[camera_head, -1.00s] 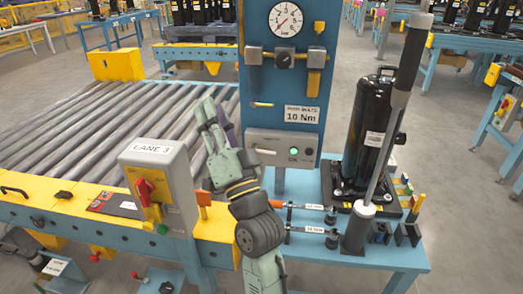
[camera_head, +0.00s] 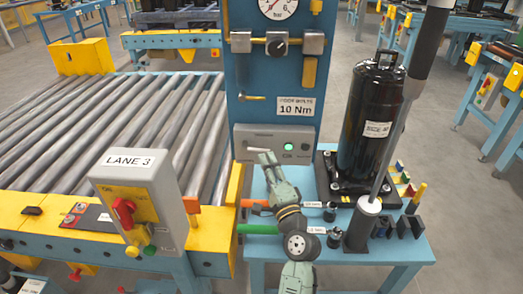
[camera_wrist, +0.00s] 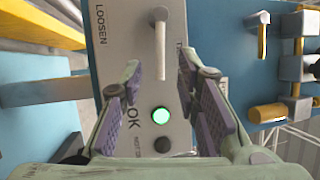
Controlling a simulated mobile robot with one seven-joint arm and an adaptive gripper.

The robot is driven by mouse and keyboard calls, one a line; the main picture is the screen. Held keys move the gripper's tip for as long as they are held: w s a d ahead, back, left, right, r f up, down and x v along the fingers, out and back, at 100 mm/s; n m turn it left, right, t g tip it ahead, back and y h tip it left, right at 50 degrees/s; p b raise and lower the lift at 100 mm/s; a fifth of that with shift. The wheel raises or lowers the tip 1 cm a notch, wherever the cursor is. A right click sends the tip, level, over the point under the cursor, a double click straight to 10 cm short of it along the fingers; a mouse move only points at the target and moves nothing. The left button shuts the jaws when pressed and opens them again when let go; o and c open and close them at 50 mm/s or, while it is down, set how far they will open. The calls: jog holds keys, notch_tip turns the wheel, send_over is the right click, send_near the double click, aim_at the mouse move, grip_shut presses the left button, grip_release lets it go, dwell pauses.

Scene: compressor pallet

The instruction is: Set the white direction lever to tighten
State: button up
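The white direction lever (camera_wrist: 160,48) shows in the wrist view on a light grey panel (camera_wrist: 125,20). It runs down from its pivot and lies between the LOOSEN label (camera_wrist: 103,20) on the left and a partly hidden label starting with T on the right. My gripper (camera_wrist: 169,75) is open, with one finger on each side of the lever's free end. I see gaps beside the lever and no clear contact. In the head view, my gripper (camera_head: 268,160) is in front of the grey panel (camera_head: 245,134) and partly hides the lever.
A green lamp (camera_wrist: 160,115) and a dark button (camera_wrist: 162,145) sit below the lever. The black compressor (camera_head: 370,115) and a tall tool post (camera_head: 382,165) stand to the right. The LANE 3 box (camera_head: 135,185) and roller conveyor (camera_head: 120,115) are to the left.

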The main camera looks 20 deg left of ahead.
jog(key=shift+p+x, duration=0.45)
jog(key=shift+x, duration=1.9)
grip_shut()
